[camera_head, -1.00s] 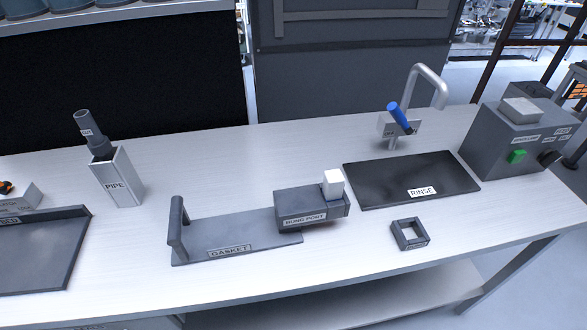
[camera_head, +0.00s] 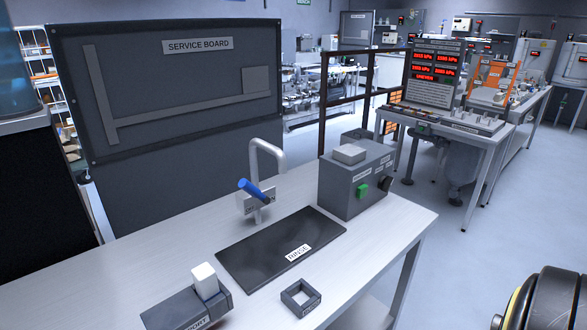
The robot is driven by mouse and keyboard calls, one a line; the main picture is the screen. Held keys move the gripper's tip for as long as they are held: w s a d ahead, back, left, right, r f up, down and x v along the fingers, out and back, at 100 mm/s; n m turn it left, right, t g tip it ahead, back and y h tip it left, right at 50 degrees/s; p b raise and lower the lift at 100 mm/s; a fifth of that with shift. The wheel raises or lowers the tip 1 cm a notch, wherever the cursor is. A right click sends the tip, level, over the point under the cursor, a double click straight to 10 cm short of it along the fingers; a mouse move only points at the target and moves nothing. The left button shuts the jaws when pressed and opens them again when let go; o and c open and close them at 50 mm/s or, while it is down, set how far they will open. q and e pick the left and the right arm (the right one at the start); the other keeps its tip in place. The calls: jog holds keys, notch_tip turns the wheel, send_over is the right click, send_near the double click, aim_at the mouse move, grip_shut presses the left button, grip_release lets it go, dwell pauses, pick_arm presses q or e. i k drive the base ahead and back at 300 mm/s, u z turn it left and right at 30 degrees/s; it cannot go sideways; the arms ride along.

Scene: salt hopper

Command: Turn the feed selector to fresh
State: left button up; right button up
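No label reading feed selector or fresh can be read. A blue handle (camera_head: 250,188) sits tilted on a small grey plate (camera_head: 259,203) at the base of the grey curved tap (camera_head: 267,150), behind the black rinse mat (camera_head: 265,262). A grey box (camera_head: 345,185) stands right of the tap, with a green button (camera_head: 362,190) and a dark knob (camera_head: 386,184) on it. Its labels are too small to read. I cannot tell which part is the selector. Neither of my grippers shows; a dark rounded part at the lower right may be my arm.
A dark block with a white cube (camera_head: 205,279) and a square grey frame (camera_head: 301,298) stand near the bench front. The service board (camera_head: 180,80) rises behind the bench. A second table with red displays (camera_head: 436,65) stands beyond open floor to the right.

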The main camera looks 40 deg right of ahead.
aim_at(384, 183)
jog(key=z, duration=3.35)
jog(key=i, duration=1.9)
jog(key=u, duration=3.1)
